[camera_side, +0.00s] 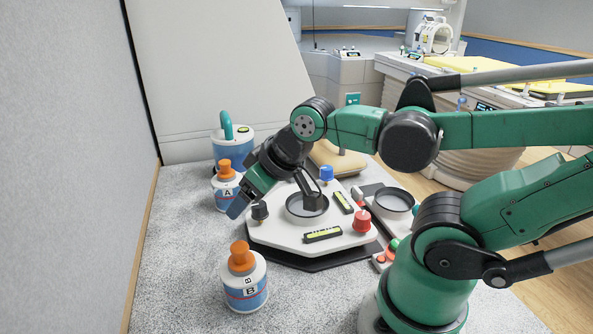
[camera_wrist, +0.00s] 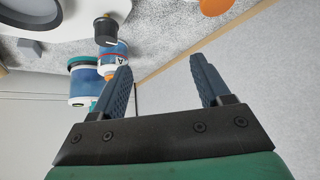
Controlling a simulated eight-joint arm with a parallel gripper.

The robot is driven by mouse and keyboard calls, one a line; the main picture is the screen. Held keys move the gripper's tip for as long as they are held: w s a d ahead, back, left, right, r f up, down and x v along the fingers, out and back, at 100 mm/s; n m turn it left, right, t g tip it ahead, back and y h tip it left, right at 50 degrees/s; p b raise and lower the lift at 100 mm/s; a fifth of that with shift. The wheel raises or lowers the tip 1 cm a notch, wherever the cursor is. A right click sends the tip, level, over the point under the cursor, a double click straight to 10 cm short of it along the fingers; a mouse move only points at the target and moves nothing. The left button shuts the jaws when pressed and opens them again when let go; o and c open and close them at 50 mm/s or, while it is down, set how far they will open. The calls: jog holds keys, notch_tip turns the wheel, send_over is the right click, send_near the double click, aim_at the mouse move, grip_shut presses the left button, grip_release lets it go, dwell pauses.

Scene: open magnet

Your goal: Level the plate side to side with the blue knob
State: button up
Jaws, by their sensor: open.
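The white plate (camera_side: 285,229) sits on a dark base on the speckled table. The blue knob (camera_side: 326,174) stands at the plate's far edge, with a red knob (camera_side: 362,220) at the right and a black knob (camera_side: 260,211) at the left. Two yellow-green level vials lie on the plate, one at the front (camera_side: 323,235) and one at the right (camera_side: 343,202). Their bubbles are too small to read. My gripper (camera_side: 238,207) is open and empty, just left of the black knob and well away from the blue knob. The wrist view shows its parted fingers (camera_wrist: 160,63) and the black knob (camera_wrist: 107,30).
Bottle A (camera_side: 227,190) stands close behind my gripper, with a blue jar with a teal handle (camera_side: 233,143) beyond. Bottle B (camera_side: 245,281) stands at the front left. A round dish (camera_side: 394,202) and a red-button box (camera_side: 384,259) lie to the right.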

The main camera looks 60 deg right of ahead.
dwell(0.5)
jog(key=n+g, duration=0.4)
jog(key=g, duration=0.3)
send_over(327, 167)
jog(key=shift+w+a+f, duration=0.1)
jog(key=shift+w+f, duration=0.05)
jog(key=shift+f, duration=0.25)
jog(key=shift+w+a+f, duration=0.1)
jog(key=shift+w+f, duration=0.05)
jog(key=shift+f, duration=0.25)
jog(key=shift+s+d+f+y, duration=0.2)
jog(key=shift+d+y, duration=0.1)
jog(key=shift+f, duration=0.35)
jog(key=shift+a+f, duration=0.15)
jog(key=shift+f, duration=2.25)
grip_shut()
